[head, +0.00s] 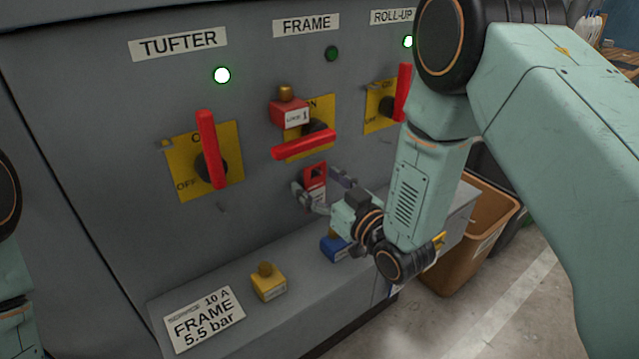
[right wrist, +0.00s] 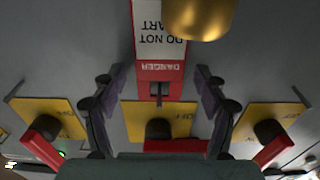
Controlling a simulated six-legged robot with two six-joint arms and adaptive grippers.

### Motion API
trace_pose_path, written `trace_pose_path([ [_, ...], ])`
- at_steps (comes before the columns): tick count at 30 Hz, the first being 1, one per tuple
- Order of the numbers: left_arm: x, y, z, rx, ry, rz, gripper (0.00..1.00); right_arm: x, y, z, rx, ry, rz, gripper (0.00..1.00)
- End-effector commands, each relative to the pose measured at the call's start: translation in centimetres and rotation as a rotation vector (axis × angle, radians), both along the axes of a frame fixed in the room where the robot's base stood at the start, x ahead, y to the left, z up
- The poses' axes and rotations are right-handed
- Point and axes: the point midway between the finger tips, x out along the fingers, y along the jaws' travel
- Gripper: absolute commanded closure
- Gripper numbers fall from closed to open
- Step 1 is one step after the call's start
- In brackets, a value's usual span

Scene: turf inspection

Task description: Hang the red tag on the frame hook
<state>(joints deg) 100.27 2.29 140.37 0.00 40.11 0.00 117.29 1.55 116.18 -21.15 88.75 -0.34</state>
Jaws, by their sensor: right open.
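The red tag (head: 315,175) is against the grey panel just below the FRAME switch. In the right wrist view the tag (right wrist: 158,70) shows upside down, with a red DANGER band and white lettered part. A small dark peg, apparently the frame hook (right wrist: 157,89), shows in the tag's slot; the tag appears to hang on it. My right gripper (head: 316,183) is open, its fingers on either side of the tag. In the right wrist view both fingers (right wrist: 160,82) stand apart from the tag's edges. My left gripper is out of view.
A red lock (head: 289,113) sits above the FRAME handle (head: 304,145), which is horizontal. TUFTER (head: 211,150) and ROLL-UP (head: 403,92) handles are near vertical. A yellow lock (head: 268,282), a blue lock (head: 334,248) and a sign (head: 204,318) are on the ledge. A brown bin (head: 465,265) stands right.

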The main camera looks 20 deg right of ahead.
Motion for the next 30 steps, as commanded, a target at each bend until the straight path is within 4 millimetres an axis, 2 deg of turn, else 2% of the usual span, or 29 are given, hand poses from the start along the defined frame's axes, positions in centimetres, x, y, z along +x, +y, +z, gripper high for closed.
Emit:
trace_pose_path([
  [7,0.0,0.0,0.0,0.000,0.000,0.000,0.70,0.0,0.0,0.0,0.000,0.000,0.000,0.26],
  [11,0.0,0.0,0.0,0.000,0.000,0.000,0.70,-0.7,-0.3,-0.1,0.000,0.002,-0.001,0.26],
  [24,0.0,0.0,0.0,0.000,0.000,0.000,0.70,-8.4,-3.2,0.0,0.005,0.004,-0.005,0.26],
  [30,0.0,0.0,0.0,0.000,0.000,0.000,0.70,-10.4,-3.9,-0.1,0.002,0.003,-0.003,0.26],
])
